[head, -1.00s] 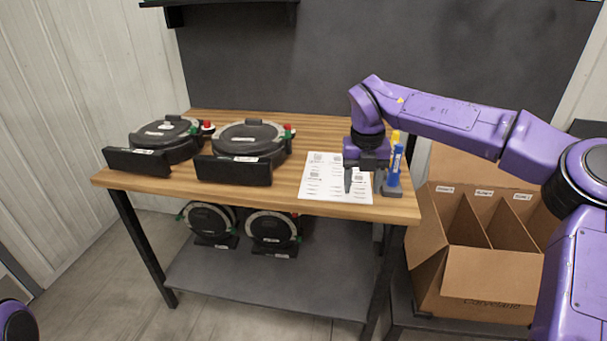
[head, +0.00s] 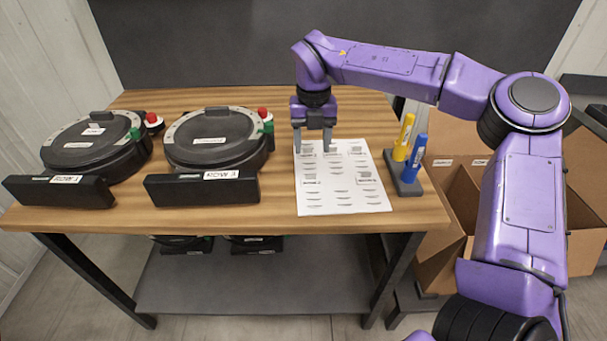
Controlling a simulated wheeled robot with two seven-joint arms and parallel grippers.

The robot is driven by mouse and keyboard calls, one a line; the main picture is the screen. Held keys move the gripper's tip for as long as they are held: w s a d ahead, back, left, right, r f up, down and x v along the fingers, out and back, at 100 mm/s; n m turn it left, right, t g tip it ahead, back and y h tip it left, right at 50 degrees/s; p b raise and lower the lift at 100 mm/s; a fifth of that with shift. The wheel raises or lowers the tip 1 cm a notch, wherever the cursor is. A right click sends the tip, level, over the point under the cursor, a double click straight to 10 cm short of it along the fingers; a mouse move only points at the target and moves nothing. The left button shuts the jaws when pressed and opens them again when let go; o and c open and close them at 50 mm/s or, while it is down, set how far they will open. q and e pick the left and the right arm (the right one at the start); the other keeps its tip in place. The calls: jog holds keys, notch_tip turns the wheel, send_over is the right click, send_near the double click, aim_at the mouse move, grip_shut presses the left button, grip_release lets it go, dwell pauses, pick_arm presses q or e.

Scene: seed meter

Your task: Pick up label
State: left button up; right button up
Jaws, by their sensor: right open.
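A white sheet of labels (head: 340,197) lies flat on the right part of the wooden table, with several small printed labels on it. One label (head: 333,154) shows near the top edge of the sheet, close to the fingertips. My right gripper (head: 313,148) is open, pointing down over the sheet's top left part, with nothing seen between its fingers. I cannot tell whether the fingertips touch the paper. My left gripper is not in view.
Two round black seed meters (head: 218,138) (head: 95,146) stand on the wooden table (head: 250,220) at left, behind black blocks with labels. A holder (head: 406,184) with a yellow marker (head: 404,137) and a blue marker (head: 415,160) stands right of the sheet. A cardboard box (head: 440,215) is at right.

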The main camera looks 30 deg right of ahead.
aim_at(311, 181)
jog(key=shift+s+f, duration=0.65)
jog(key=shift+f, duration=0.25)
jog(key=f, duration=0.3)
jog(key=a+f+p, duration=0.1)
jog(key=f, duration=0.1)
jog(key=shift+w+f, duration=0.2)
jog(key=shift+f, duration=0.1)
jog(key=shift+s, duration=0.15)
jog(key=c, duration=0.9)
